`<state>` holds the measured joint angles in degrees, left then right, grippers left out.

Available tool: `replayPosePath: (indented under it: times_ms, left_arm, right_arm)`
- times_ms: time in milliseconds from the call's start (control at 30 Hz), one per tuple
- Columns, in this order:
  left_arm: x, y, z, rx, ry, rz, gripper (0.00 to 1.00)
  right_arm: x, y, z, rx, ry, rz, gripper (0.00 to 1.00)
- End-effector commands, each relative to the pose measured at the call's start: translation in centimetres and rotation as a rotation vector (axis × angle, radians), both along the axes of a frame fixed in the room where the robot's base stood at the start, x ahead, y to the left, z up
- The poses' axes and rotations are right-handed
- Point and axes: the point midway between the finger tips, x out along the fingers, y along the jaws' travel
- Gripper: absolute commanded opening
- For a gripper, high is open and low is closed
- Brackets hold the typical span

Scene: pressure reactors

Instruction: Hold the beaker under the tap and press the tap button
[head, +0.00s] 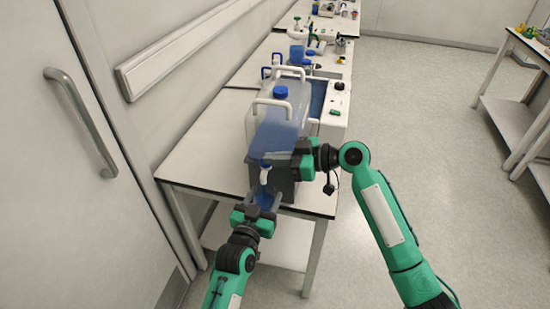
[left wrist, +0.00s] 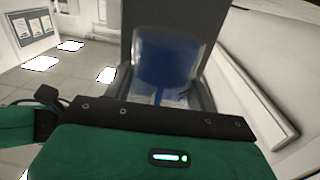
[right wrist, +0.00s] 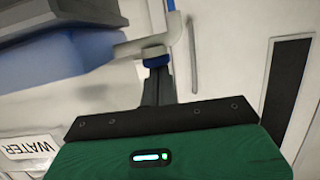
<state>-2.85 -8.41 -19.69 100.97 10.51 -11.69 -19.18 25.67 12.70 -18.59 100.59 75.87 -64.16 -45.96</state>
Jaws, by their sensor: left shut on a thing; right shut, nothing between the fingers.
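The beaker (head: 266,198) is clear and holds blue liquid. My left gripper (head: 257,206) is shut on it, below the white tap (head: 264,174) of the large water container (head: 275,128). The beaker (left wrist: 165,60) fills the middle of the left wrist view, with a thin blue streak that looks like a stream at the liquid. My right gripper (head: 282,160) is shut and empty at the tap. In the right wrist view its fingertips (right wrist: 157,75) appear to be against the blue tap button (right wrist: 154,59). The fingers hide part of the tap in the head view.
The container stands at the near end of a white bench (head: 205,150). More white-handled containers and lab items stand farther back. A wall and a door with a handle (head: 80,118) are at left. The floor (head: 430,130) at right is open, with another table (head: 515,110) beyond.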

Motion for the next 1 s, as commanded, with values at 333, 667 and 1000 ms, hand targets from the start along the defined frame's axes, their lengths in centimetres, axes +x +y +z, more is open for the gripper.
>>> replayPosePath:
  times_ms: [333,667,1000]
  left_arm:
    - [0.0,0.0,0.0,0.0,-0.001,0.0,0.29]
    - [0.0,0.0,0.0,0.0,-0.001,0.0,0.29]
    - [0.0,0.0,0.0,0.0,-0.001,0.0,0.29]
  right_arm:
    - [0.0,-0.1,-1.0,-0.014,0.014,0.0,0.0]
    - [-0.1,-0.1,0.2,-0.014,0.01,0.0,0.0]
    - [-1.5,-4.0,4.8,-0.009,0.002,-0.004,0.0]
